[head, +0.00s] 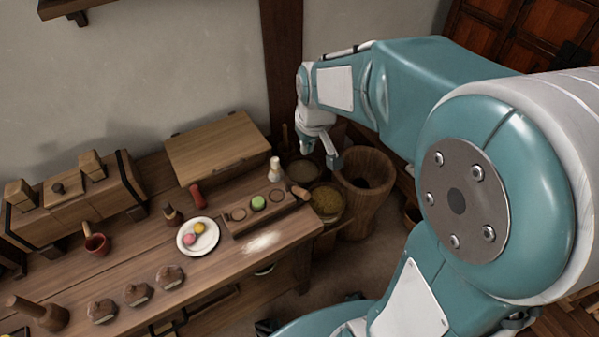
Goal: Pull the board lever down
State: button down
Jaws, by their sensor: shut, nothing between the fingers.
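A long wooden board with round wells (238,226) lies near the right end of the workbench. A green ball (258,202) sits in one well. A short wooden handle (300,192) juts from the board's right end; I cannot tell for certain whether it is the lever. My gripper (323,148) is shut and empty, fingers pointing down, in the upper middle of the head view. It appears above and behind the board's right end, close to the bins and apart from the handle in the picture.
A plate (198,249) with pink and yellow balls, several brown moulds and a sloped wooden box (217,145) stand on the bench (150,307). A white piece (275,168) stands near the board. A grain bin (328,208) and a wooden tub (366,211) stand right of the bench.

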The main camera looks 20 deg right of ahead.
jog(key=g, duration=0.1)
send_over(306, 193)
jog(key=w, duration=0.2)
notch_tip(306, 193, down, 7)
jog(key=shift+n, duration=0.4)
jog(key=f, duration=0.3)
jog(key=w+f, duration=0.1)
jog(key=f, duration=0.2)
jog(key=a+f, duration=0.1)
jog(key=f, duration=0.2)
jog(key=shift+w+f, duration=0.35)
jog(key=s+f, duration=0.1)
jog(key=f, duration=0.1)
jog(key=shift+s+d+f, duration=0.3)
jog(key=shift+s+f, duration=0.05)
jog(key=shift+s, duration=0.05)
jog(key=shift+s+f, duration=0.2)
jog(key=shift+f, duration=0.05)
jog(key=shift+s+d+f, duration=0.25)
jog(key=shift+s+f, duration=0.4)
jog(key=shift+s, duration=0.15)
jog(key=shift+r, duration=0.1)
